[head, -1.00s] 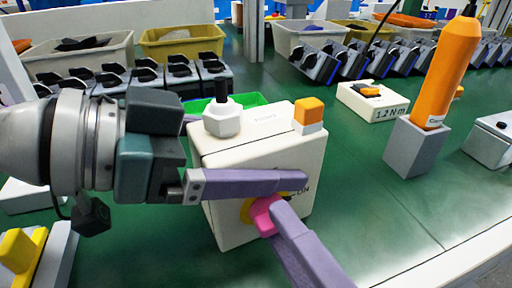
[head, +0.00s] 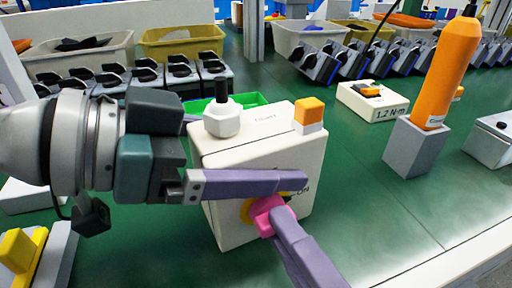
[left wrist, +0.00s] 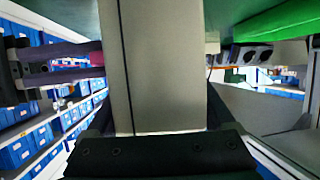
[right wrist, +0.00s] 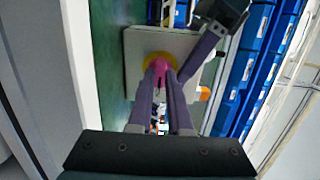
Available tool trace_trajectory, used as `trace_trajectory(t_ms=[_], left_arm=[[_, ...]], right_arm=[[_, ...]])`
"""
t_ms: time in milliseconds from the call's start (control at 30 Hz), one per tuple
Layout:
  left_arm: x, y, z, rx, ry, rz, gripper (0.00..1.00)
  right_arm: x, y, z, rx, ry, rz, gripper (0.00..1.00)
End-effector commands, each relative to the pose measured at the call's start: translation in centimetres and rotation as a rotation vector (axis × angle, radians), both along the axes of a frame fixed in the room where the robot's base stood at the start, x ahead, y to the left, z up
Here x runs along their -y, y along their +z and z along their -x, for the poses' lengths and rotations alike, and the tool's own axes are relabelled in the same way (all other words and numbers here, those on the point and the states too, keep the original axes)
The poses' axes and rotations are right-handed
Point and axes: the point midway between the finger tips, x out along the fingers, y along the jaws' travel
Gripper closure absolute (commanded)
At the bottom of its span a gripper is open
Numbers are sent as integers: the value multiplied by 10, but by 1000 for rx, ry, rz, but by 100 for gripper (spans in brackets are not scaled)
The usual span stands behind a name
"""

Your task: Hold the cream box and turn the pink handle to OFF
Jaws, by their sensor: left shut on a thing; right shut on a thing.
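The cream box (head: 258,150) stands on the green bench, with a white hex knob and an orange-and-white block on top. My left gripper (head: 275,182) is shut on the box, one purple finger lying across its front; the other finger is mostly hidden behind. In the left wrist view the box (left wrist: 155,70) fills the space between the fingers. The pink handle (head: 264,213) sits on a yellow disc on the front face. My right gripper (head: 280,222) is shut on the handle; the handle (right wrist: 160,62) also shows between its fingertips in the right wrist view. "ON" is partly visible right of the handle; no OFF mark is visible.
A green tray (head: 250,100) lies just behind the box. An orange tool (head: 452,70) stands in a grey holder (head: 416,148) to the right, near a white torque box (head: 372,102). Switch units and bins line the back.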

Motion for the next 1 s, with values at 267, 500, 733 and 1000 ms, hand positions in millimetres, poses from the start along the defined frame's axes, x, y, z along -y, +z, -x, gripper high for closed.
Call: trace_trajectory(t_ms=[267,500,733,1000], left_arm=[[0,0,0,2,1,0,96],[0,0,0,2,1,0,96],[0,0,-1,2,1,0,96],[0,0,0,1,1,-1,96]], right_arm=[[0,0,0,0,0,0,100],[0,0,0,1,0,3,100],[0,0,0,186,-1,383,100],[0,0,0,387,1,790,70]])
